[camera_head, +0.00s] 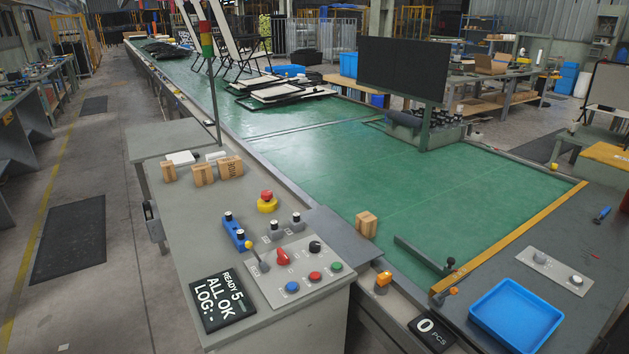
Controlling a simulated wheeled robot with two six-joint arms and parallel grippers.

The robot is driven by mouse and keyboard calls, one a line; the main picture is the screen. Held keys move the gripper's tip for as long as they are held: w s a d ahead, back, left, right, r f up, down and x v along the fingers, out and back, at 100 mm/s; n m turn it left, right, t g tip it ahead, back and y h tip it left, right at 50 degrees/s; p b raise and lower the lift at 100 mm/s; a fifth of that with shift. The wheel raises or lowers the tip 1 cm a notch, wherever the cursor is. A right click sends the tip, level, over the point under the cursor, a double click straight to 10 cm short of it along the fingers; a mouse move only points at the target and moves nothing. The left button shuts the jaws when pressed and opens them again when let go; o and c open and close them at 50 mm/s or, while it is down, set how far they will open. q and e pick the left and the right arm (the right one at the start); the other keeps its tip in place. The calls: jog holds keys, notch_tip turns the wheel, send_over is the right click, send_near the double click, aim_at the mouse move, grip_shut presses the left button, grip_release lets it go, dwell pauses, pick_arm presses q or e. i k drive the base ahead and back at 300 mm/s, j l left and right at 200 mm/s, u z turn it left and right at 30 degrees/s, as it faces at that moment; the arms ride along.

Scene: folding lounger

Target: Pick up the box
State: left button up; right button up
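A small brown cardboard box (366,225) sits upright near the left edge of the green conveyor surface (420,190), beside a grey plate. Other small brown boxes stand on the grey control table to the left: a narrow one (168,172), one with dark marks (203,176) and a wider one with dark lettering (231,167). Which box the task means cannot be told from this view. Neither of my grippers shows in the head view.
The control table (190,225) carries buttons, levers, a red emergency stop (267,197) and a black display (222,298). A blue tray (516,314) lies at front right. A dark monitor (404,68) stands behind the belt. The belt's middle is clear; folded loungers (280,93) lie farther back.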

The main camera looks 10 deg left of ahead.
aim_at(168, 168)
jog(key=j+z, duration=0.15)
jog(key=j, duration=0.7)
jog(key=j+z, duration=0.1)
jog(key=j, duration=0.75)
jog(key=k+j+z, duration=0.15)
jog(key=j, duration=0.7)
